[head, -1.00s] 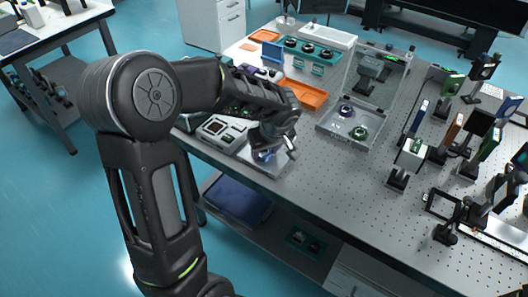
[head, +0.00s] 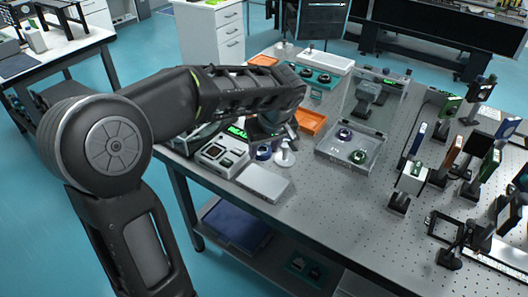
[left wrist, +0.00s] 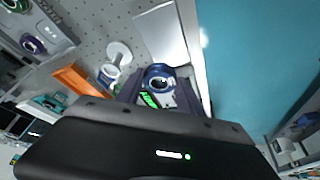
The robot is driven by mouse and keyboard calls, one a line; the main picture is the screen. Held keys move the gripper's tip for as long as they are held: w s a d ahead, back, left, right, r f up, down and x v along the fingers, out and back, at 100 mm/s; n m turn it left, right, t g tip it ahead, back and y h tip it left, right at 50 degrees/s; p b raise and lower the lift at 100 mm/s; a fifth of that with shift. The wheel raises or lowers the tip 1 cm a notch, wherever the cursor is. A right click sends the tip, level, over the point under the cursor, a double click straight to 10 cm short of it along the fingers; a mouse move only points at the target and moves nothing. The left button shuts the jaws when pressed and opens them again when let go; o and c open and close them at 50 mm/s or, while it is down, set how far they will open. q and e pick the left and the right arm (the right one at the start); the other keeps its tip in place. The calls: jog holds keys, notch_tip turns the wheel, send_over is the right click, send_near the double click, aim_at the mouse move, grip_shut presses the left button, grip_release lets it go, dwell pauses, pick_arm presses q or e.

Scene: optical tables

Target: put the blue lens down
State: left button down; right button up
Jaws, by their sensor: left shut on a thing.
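The blue lens (head: 264,152), a dark blue ring with a glassy centre, is in my left gripper (head: 262,142). In the left wrist view the lens (left wrist: 158,75) sits between the two fingers (left wrist: 159,92), which are shut on it. In the head view the lens is partly hidden by the gripper and hangs near the front left of the perforated table (head: 310,200), between the instrument with a green display (head: 222,154) and a small white stand (head: 285,154). I cannot tell the gap beneath the lens. My right gripper is not in view.
A flat silver box (head: 263,183) lies at the front edge. A clear tray (head: 350,150) with a purple-ringed and a green-ringed lens stands to the right. An orange tray (head: 310,121) lies behind. Mounted optics fill the right side; the table's front middle is clear.

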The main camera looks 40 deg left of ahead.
pick_arm(q)
jog(key=shift+w, duration=0.1)
dwell(0.7)
jog(key=shift+w+d+m+h, duration=0.3)
jog(key=shift+w+m, duration=0.15)
jog(key=shift+m, duration=0.25)
jog(key=w+d+f+m+h, duration=0.1)
jog(key=d+f+m, duration=0.2)
jog(key=d, duration=0.2)
jog(key=w+d+f+m+t+h, duration=0.1)
jog(key=d+f+m, duration=0.2)
jog(key=d, duration=0.3)
jog(key=w+d+f+m+t+h, duration=0.1)
jog(key=d+f+m, duration=0.2)
jog(key=d+m, duration=0.1)
jog(key=shift+w+d+f, duration=0.1)
jog(key=shift+d+f, duration=0.1)
jog(key=shift+d, duration=0.45)
